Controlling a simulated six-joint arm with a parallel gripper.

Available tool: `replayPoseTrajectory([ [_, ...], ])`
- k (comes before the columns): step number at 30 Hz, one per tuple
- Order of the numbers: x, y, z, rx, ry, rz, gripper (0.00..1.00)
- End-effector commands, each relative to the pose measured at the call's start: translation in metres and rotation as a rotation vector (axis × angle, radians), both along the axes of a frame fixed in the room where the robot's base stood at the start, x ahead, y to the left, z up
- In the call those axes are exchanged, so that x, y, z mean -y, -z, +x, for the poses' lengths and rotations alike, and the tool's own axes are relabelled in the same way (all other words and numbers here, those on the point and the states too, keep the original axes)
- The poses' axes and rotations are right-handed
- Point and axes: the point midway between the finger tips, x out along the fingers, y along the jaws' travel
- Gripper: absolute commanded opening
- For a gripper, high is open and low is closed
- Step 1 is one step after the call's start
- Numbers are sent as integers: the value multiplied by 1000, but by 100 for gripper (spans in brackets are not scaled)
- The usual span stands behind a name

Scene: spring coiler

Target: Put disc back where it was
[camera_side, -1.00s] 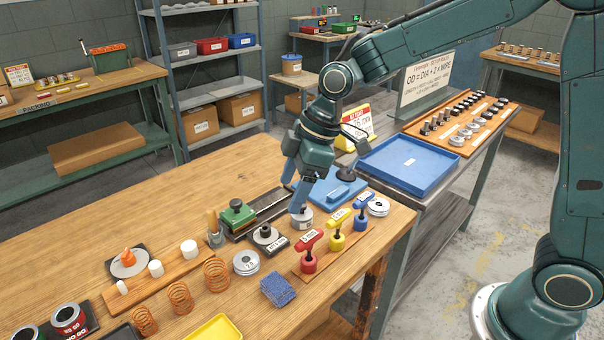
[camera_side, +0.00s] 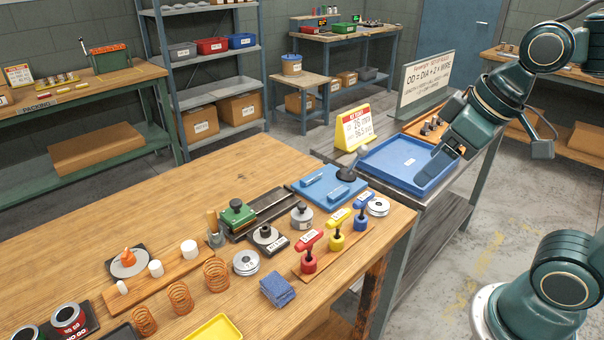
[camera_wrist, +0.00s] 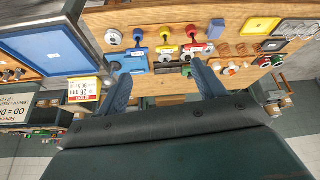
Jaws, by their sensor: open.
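Several round grey metal pieces could be the disc; the frames do not show which one is meant. A flat disc (camera_side: 378,206) lies at the table's right corner beside the blue-handled tool and shows in the wrist view (camera_wrist: 113,37). Another disc (camera_side: 245,262) lies left of the red-handled tool. A grey round piece with a dark knob (camera_side: 302,215) stands between the green-topped fixture and the yellow-handled tool. My gripper (camera_side: 442,165) is over the blue tray, away from all of these. Its two fingers (camera_wrist: 162,70) are apart in the wrist view with nothing between them.
The blue tray (camera_side: 370,172) is empty except for a small label. A blue plate (camera_side: 325,195) with a black-knobbed lever lies at the wooden table's edge. Small tools crowd the table's front.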

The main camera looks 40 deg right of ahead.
Motion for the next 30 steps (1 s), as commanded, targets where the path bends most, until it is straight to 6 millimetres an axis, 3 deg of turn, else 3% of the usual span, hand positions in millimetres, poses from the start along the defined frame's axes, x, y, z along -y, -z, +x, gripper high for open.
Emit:
replayPoseTrajectory([
  [3,8,2,-21,18,83,15,69],
  [9,15,6,-39,30,161,33,69],
  [30,16,7,-41,31,172,35,69],
])
